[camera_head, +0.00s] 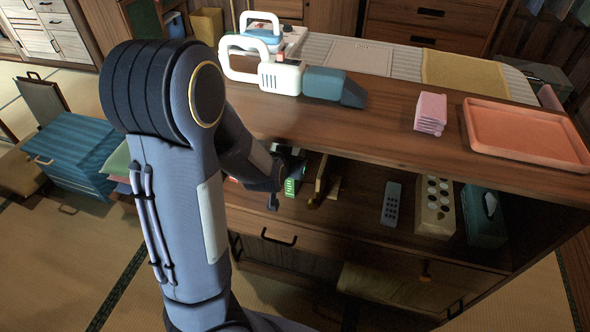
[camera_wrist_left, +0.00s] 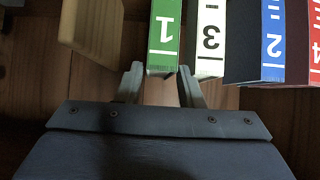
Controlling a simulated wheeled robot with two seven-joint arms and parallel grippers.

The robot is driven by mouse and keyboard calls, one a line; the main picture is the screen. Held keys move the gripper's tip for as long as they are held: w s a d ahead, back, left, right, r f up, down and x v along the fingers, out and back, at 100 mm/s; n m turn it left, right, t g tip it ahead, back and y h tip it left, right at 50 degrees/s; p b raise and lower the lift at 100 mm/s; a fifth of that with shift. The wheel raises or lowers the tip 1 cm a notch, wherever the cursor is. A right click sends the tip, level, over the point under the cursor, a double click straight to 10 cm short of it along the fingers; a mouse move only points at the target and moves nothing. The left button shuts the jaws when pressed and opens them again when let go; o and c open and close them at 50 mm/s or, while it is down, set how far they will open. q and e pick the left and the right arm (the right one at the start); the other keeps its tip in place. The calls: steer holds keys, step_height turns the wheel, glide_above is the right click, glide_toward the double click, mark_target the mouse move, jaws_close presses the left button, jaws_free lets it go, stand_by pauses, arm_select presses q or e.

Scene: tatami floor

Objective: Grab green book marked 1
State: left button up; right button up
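The green book marked 1 (camera_wrist_left: 164,42) stands upright in the left wrist view, its spine facing my left gripper (camera_wrist_left: 160,78). It also shows in the head view as a small green patch (camera_head: 291,187) in the open shelf. My left gripper is open. One fingertip is at the left of the spine's lower end and the other is at its right, by the edge of the white book marked 3 (camera_wrist_left: 209,40). I cannot tell whether the fingers touch the book. My left arm hides part of the shelf. My right gripper is not in view.
A blue book marked 2 (camera_wrist_left: 271,45) and a red book marked 4 (camera_wrist_left: 315,45) stand further right. A wooden piece (camera_wrist_left: 92,28) is left of the green book. In the shelf are a remote (camera_head: 391,204) and a tissue box (camera_head: 484,217). The shelf top (camera_head: 385,125) overhangs.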

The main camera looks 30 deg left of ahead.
arm_select(q)
steer(key=shift+w, duration=0.3)
steer(key=b+x, duration=0.2)
steer(key=x, duration=0.3)
steer(key=shift+w+a, duration=0.1)
steer(key=shift+w, duration=0.1)
steer(key=shift+c, duration=0.2)
jaws_close()
